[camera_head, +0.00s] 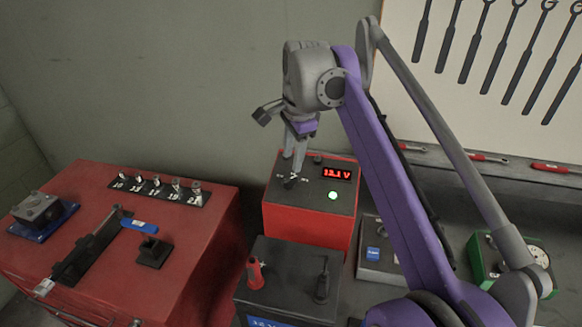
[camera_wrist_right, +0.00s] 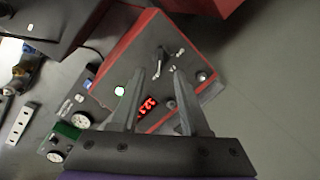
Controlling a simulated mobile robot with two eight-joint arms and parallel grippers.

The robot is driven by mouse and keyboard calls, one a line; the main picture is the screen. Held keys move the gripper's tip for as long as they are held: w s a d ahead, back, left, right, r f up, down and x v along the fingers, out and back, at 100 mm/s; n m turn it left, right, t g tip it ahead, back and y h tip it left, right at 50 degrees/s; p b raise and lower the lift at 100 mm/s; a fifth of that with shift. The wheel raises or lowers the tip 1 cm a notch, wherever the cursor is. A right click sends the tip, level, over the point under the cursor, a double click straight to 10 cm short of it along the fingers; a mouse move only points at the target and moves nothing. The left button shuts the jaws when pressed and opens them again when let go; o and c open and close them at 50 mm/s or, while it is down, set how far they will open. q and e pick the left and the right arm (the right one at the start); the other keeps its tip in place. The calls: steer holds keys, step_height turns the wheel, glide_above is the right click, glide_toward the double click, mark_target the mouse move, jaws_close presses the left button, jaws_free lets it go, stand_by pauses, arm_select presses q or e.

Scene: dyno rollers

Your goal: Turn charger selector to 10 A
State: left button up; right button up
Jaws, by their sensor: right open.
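My right gripper (camera_head: 294,172) points down just over the selector. In the right wrist view my right gripper (camera_wrist_right: 159,72) is open, its fingers apart with the selector (camera_wrist_right: 160,64) showing between and beyond the tips. I cannot tell whether they touch it or which mark it points at. My left gripper is not in view.
A black battery (camera_head: 289,283) with red and black terminal clamps stands in front of the charger. A red cabinet (camera_head: 190,262) with labelled sockets is at left. A grey box (camera_head: 378,268) and green device (camera_head: 485,262) stand at right. Wrenches hang on the back board.

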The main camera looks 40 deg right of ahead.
steer(key=shift+v, duration=1.75)
